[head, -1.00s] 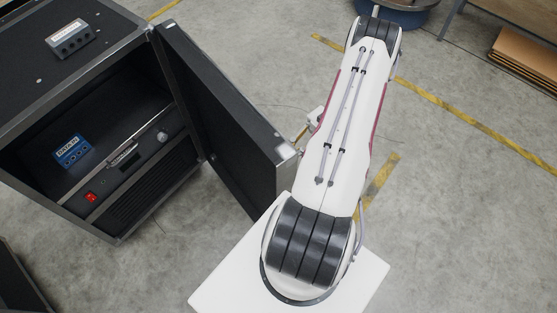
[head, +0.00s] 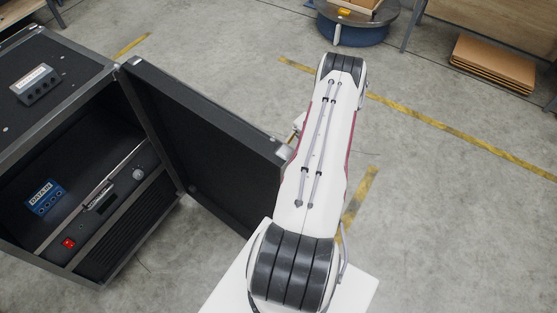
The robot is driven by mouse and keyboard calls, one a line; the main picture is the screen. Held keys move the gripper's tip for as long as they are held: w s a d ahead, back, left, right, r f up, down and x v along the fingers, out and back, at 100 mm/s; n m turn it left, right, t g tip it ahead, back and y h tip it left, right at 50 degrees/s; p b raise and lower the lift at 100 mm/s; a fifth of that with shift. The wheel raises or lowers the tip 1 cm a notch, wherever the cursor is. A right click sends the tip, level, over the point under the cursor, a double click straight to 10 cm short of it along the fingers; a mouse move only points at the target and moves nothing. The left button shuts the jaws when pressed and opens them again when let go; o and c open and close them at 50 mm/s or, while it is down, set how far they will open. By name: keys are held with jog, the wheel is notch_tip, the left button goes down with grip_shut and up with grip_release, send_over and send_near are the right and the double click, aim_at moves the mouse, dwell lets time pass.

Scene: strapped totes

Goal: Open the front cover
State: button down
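The black case (head: 62,115) stands at the left with its front open. Its front cover (head: 205,150) is a dark panel hinged at the case's right front edge. The cover stands swung wide out to the right, and its free edge ends beside my arm. My gripper is mostly hidden behind my white arm. Only a small part of my arm's end shows near the cover's free top corner (head: 284,152). I cannot tell whether it touches the cover or whether its fingers are open.
Inside the case are a blue DATA IN block (head: 45,197), a metal handle (head: 98,196) and a red switch (head: 69,243). A grey block (head: 36,84) sits on top. A blue round drum (head: 352,30) and stacked brown boards (head: 492,64) stand behind on open floor.

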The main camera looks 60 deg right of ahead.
jog(key=shift+s, duration=0.1)
jog(key=c, duration=2.2)
grip_release()
jog(key=shift+o, duration=0.2)
